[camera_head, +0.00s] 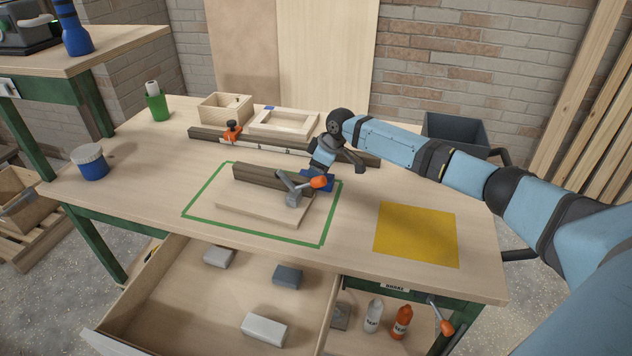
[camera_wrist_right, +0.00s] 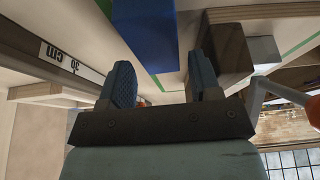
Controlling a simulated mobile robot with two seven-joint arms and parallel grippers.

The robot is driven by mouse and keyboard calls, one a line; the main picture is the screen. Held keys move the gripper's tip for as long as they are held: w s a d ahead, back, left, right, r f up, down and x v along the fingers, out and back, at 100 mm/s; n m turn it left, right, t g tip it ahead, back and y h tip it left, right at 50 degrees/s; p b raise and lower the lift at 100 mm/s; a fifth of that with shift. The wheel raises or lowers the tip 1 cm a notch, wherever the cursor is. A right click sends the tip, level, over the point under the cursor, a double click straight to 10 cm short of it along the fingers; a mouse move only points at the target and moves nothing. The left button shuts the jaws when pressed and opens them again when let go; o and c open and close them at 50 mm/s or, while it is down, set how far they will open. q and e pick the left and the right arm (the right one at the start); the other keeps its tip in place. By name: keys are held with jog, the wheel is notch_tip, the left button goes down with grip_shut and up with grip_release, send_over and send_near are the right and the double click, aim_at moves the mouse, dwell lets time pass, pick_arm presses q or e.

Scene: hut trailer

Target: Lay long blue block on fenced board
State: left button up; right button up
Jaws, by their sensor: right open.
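The long blue block (camera_head: 323,183) lies at the right end of the dark fence, mostly hidden behind my right gripper in the head view. In the right wrist view the blue block (camera_wrist_right: 146,38) is just ahead of my fingers. The fenced board (camera_head: 258,214) is a pale board with a dark wooden fence (camera_head: 270,179) along its back, inside a green taped outline. My right gripper (camera_head: 319,167) is above the block; in its wrist view the fingers (camera_wrist_right: 160,78) are spread and empty. My left gripper is out of view.
A clamp with an orange handle (camera_head: 318,182) stands at the fence's right end, close to my gripper. A long dark rail with an orange clamp (camera_head: 232,131) lies behind. A yellow mat (camera_head: 418,236) is at right. The open drawer (camera_head: 190,300) holds several blocks.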

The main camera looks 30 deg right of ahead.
jog(key=x, duration=0.3)
jog(key=shift+d+f, duration=0.15)
jog(key=shift+f, duration=0.05)
jog(key=shift+f, duration=0.1)
jog(key=c, duration=0.8)
